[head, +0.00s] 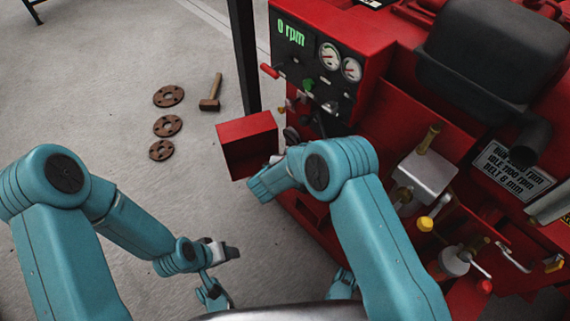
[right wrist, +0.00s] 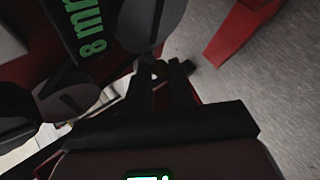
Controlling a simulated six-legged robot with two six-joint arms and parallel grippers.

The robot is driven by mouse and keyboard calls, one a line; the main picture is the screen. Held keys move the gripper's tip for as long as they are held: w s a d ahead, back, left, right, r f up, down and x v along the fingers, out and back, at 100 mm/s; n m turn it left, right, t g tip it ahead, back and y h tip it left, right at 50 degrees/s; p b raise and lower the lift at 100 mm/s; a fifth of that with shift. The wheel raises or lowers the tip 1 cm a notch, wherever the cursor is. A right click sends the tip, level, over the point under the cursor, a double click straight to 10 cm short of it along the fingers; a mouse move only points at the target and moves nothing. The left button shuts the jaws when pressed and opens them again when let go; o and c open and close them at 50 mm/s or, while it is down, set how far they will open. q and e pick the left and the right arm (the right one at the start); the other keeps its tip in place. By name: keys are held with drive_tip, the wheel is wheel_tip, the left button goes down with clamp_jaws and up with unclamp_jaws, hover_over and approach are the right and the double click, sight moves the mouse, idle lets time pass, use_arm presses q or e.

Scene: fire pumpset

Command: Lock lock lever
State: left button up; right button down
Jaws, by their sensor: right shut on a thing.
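The red pumpset (head: 385,120) fills the right of the head view, with a black gauge panel (head: 318,80) reading 0 rpm. My right arm reaches to its lower left front, and its gripper is mostly hidden behind my forearm there. In the right wrist view my right gripper (right wrist: 168,75) is shut on a small pale part (right wrist: 157,71), only a bit of which shows. I cannot tell for sure whether this is the lock lever. My left gripper (head: 226,251) hangs over the floor, away from the pumpset; its finger gap is unclear.
An open red box or flap (head: 246,145) juts out close left of my right gripper. A green 8 mm readout (right wrist: 88,30) shows close by in the right wrist view. A hammer (head: 211,94) and rusty flanges (head: 168,126) lie on the floor. A black post (head: 243,50) stands behind.

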drive_tip(key=shift+w+a+r+n+g+h, duration=0.15)
drive_tip(key=shift+w+r+n+g+h, duration=0.25)
drive_tip(key=shift+g, duration=0.35)
drive_tip(key=shift+w+a+r+n+g+h, duration=0.2)
drive_tip(key=shift+n+g+h, duration=0.2)
drive_tip(key=shift+g+h, duration=0.3)
drive_tip(key=shift+w+a+r+n+g+h, duration=0.1)
drive_tip(key=shift+w+r+n+g+h, duration=0.25)
drive_tip(key=shift+g, duration=0.5)
drive_tip(key=c, duration=1)
unclamp_jaws()
drive_tip(key=shift+s+a, duration=0.1)
